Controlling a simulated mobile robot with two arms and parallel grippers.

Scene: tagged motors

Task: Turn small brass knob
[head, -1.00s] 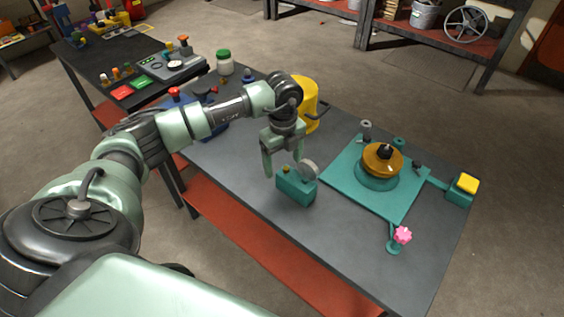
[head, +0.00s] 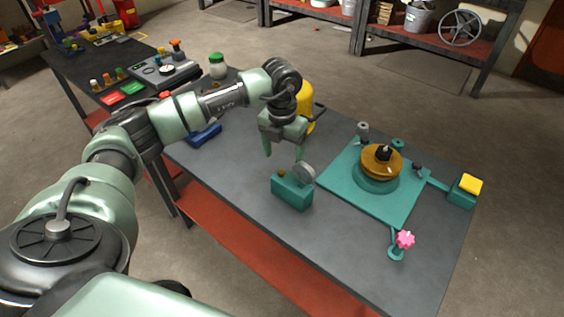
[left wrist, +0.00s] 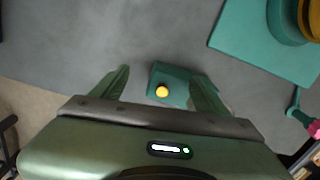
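The small brass knob (head: 281,173) sits on top of a teal box (head: 292,191) on the dark bench. The box also bears a grey round disc (head: 304,173). My left gripper (head: 283,150) is above and behind the box in the head view, fingers pointing down, open and apart from the knob. In the left wrist view the knob (left wrist: 162,91) is a bright yellow ball on the teal box (left wrist: 178,78), appearing between the two spread fingers (left wrist: 160,76). Nothing is held between them. My right gripper is not in view.
A teal plate (head: 338,187) with an amber round part (head: 382,160) lies right of the box. A yellow button (head: 470,184) and pink knob (head: 405,240) are farther right. A yellow container (head: 306,110) stands behind the gripper. The bench front is clear.

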